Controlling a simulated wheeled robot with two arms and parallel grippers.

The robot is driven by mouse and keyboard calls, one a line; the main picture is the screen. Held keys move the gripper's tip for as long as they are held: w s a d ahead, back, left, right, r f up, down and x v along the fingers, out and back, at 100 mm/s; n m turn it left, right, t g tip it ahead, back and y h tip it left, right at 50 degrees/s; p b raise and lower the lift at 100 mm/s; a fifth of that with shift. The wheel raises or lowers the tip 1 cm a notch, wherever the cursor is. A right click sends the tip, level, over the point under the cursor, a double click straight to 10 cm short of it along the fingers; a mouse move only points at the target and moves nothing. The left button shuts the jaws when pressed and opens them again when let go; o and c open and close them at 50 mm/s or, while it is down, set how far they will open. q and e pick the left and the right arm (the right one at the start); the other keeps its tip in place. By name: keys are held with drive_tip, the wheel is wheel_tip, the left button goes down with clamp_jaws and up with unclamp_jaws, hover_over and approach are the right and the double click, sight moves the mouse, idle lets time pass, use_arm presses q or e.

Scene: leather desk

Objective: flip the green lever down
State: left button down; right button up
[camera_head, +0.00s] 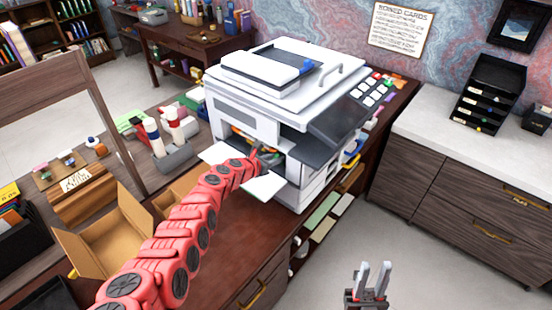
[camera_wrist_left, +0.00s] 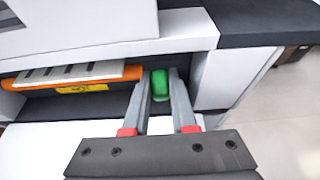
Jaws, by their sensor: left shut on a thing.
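The green lever (camera_wrist_left: 160,84) sits inside the printer's open front bay, in the left wrist view. My left gripper (camera_wrist_left: 160,95) is shut on the lever, with one finger on each side of it. The white printer (camera_head: 240,116) stands on the brown desk in the head view. My red left arm reaches into its open bay, and the left gripper (camera_head: 264,156) shows small there; the lever cannot be made out in that view. My right gripper (camera_head: 368,280) is over the floor at the bottom right, its two fingers apart and nothing between them.
Inside the bay, an orange bar (camera_wrist_left: 70,76) with a yellow label lies left of the lever. The printer's open flaps (camera_head: 270,188) stick out beside my arm. An open cardboard box (camera_head: 103,240) and a holder with bottles (camera_head: 175,158) stand to the left. The floor at right is clear.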

use_arm(q)
drive_tip(key=shift+f, duration=0.1)
idle(0.8)
drive_tip(key=shift+s+f+b, duration=0.1)
drive_tip(key=shift+f+b, duration=0.15)
drive_tip(key=shift+b, duration=0.15)
drive_tip(key=t+b, duration=0.1)
drive_tip(key=b, duration=0.2)
drive_tip(key=f+t+h+b, duration=0.1)
drive_tip(key=b, duration=0.3)
drive_tip(key=s+a+t+h+b, duration=0.1)
drive_tip(key=b, duration=0.2)
drive_tip(key=shift+f+b, duration=0.3)
drive_tip(key=shift+b, duration=0.05)
drive_tip(key=shift+s+r, duration=0.1)
drive_tip(key=shift+r, duration=0.15)
drive_tip(key=c, duration=0.7)
unclamp_jaws()
